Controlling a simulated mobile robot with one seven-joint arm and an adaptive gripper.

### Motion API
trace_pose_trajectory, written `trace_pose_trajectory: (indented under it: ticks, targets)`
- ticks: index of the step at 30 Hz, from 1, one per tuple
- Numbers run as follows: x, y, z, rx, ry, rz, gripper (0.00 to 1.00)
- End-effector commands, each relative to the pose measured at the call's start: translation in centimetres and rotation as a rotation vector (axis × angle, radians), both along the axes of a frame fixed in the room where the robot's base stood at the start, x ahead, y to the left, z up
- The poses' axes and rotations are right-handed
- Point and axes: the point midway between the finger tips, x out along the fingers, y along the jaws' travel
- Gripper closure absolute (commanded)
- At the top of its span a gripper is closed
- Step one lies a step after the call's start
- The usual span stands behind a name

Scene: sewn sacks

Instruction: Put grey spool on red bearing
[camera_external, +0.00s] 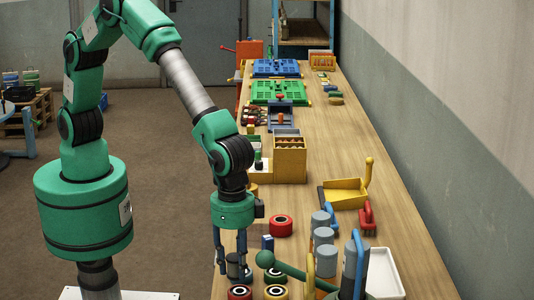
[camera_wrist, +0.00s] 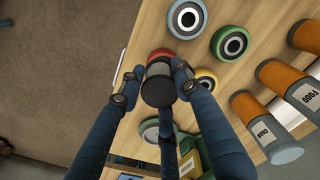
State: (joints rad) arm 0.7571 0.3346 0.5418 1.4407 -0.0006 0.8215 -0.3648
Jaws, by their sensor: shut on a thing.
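The dark grey spool (camera_wrist: 158,88) is held between the blue fingers of my gripper (camera_wrist: 157,84). In the external view the spool (camera_external: 234,267) hangs upright between the fingertips of my gripper (camera_external: 233,268), at the left edge of the table. In the wrist view a red round part (camera_wrist: 162,53) shows just beyond the spool, which partly hides it. In the external view one red bearing (camera_external: 281,226) lies right of my gripper, and another red ringed bearing (camera_external: 239,292) lies in front. I cannot tell which one shows behind the spool.
More bearings with green (camera_wrist: 232,42) and yellow (camera_external: 276,292) rims lie close by. A wooden box (camera_external: 290,160) stands behind.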

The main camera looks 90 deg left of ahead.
Motion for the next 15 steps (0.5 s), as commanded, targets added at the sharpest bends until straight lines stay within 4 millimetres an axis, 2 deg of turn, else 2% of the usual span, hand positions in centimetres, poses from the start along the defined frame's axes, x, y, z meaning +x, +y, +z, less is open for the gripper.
trace_pose_trajectory:
  ticks: [15]
  targets:
    - [0.54,-0.47,-0.12,0.0,0.001,0.0,0.91]
